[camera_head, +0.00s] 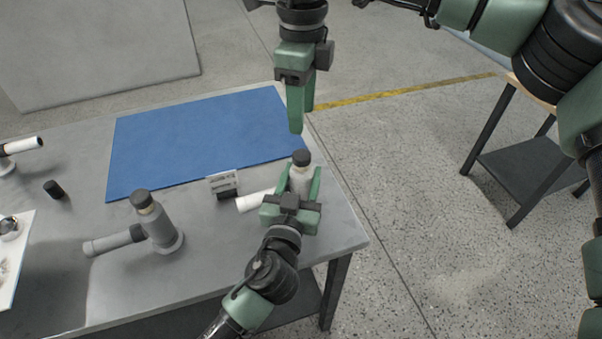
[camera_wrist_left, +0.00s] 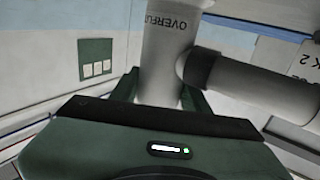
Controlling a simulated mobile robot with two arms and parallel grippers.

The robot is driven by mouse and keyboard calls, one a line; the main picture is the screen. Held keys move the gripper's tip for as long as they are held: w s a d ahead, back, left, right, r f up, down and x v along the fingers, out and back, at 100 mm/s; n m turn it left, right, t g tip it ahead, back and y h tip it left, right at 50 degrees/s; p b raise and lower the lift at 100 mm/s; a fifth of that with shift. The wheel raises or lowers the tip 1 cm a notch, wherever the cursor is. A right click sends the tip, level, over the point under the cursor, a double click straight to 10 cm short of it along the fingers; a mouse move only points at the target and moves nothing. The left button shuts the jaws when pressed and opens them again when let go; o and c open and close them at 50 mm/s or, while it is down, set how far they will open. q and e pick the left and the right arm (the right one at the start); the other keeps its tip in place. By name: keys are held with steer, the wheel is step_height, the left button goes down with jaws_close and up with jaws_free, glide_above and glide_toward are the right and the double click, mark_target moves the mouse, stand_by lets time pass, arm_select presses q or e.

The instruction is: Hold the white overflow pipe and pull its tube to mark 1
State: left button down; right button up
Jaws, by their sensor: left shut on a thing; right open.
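The white overflow pipe (camera_head: 300,183) stands upright near the right end of the grey table, with a dark cap on top. Its white side tube (camera_head: 252,202) points left. My left gripper (camera_head: 300,172) is shut around its upright body, one finger on each side. In the left wrist view the upright pipe (camera_wrist_left: 163,60) carries upside-down lettering starting "OVERFL", and the side tube (camera_wrist_left: 265,92) leaves a grey collar to the right. A small mark card (camera_head: 222,183) stands by the tube; its text is too small to read. My right gripper (camera_head: 302,115) is open and empty, above and behind the pipe.
A grey pipe (camera_head: 158,226) with a side tube stands left of the held one. A blue mat (camera_head: 195,140) covers the table's back. A small black cylinder (camera_head: 54,190), another white-tubed pipe (camera_head: 22,146) and a white tray (camera_head: 14,270) are at far left.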

steer(key=s+a+f+n+g+y, duration=0.4)
steer(key=s+a+f+y, duration=0.25)
steer(key=y, duration=0.45)
steer(key=w+d+t+y, duration=0.1)
steer(key=d+y, duration=0.1)
steer(key=w+d+f+m+t+y, duration=0.1)
steer(key=d+y, duration=0.1)
steer(key=d, duration=0.1)
steer(key=w+d+f+t+y, duration=0.1)
steer(key=w+d, duration=0.1)
steer(key=shift+d+m+t+y, duration=0.15)
steer(key=shift+m+t+y, duration=0.15)
steer(key=shift+t+y, duration=0.1)
steer(key=m+t, duration=0.1)
steer(key=t, duration=0.3)
glide_toward(306, 154)
steer(key=a+f, duration=0.1)
steer(key=a, duration=0.1)
steer(key=x, duration=1.2)
steer(key=shift+w+r+t+y, duration=0.2)
steer(key=shift+t+y, duration=0.1)
steer(key=shift+d, duration=0.1)
jaws_close()
